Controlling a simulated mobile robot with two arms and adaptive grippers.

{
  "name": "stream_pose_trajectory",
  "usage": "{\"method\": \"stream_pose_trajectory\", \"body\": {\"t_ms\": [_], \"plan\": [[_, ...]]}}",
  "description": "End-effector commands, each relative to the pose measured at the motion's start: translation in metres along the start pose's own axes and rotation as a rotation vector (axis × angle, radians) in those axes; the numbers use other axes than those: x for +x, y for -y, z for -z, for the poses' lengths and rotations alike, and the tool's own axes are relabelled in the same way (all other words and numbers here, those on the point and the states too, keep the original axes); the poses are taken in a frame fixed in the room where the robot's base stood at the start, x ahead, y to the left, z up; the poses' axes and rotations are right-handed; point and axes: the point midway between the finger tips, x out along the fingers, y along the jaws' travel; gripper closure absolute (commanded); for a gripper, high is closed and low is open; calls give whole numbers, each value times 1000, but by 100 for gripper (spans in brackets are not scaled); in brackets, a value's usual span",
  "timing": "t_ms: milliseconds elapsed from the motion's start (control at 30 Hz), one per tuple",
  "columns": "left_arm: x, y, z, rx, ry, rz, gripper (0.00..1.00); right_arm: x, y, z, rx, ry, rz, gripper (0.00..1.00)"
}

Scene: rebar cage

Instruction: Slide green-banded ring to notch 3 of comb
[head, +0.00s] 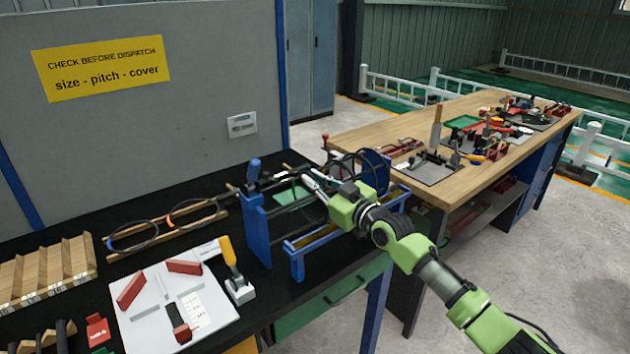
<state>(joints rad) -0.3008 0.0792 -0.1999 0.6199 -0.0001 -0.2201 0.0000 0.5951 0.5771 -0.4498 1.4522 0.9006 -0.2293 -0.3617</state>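My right gripper (312,184) reaches in from the right to the rebar cage on the black bench. Several black rings (338,163) stand upright around the cage bars between blue end supports (256,228). No green band can be made out on any ring. A green patch (290,196) shows behind the gripper. The comb and its notch 3 cannot be made out; my arm covers part of the cage. My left gripper is not in view.
A blue stand with a yellowish bar (312,238) is at the bench's front edge. Left are a white board with red blocks (178,298), a wooden rack with black rings (165,228) and a slotted wooden block (45,272). A grey panel (150,140) stands behind.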

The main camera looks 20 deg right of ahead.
Motion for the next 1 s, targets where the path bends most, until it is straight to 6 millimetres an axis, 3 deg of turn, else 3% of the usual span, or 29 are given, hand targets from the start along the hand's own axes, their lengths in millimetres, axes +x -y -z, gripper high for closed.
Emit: {"method": "stream_pose_trajectory", "body": {"t_ms": [633, 667, 700, 1000], "plan": [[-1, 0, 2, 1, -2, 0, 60, 0, 7, 1, -1, 1, 3, 100], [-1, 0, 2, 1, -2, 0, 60, 0, 7, 1, -1, 1, 3, 89], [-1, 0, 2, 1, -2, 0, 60, 0, 7, 1, -1, 1, 3, 88], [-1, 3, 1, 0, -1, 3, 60, -1, 6, 1, 0, 0, 1, 88]]}}
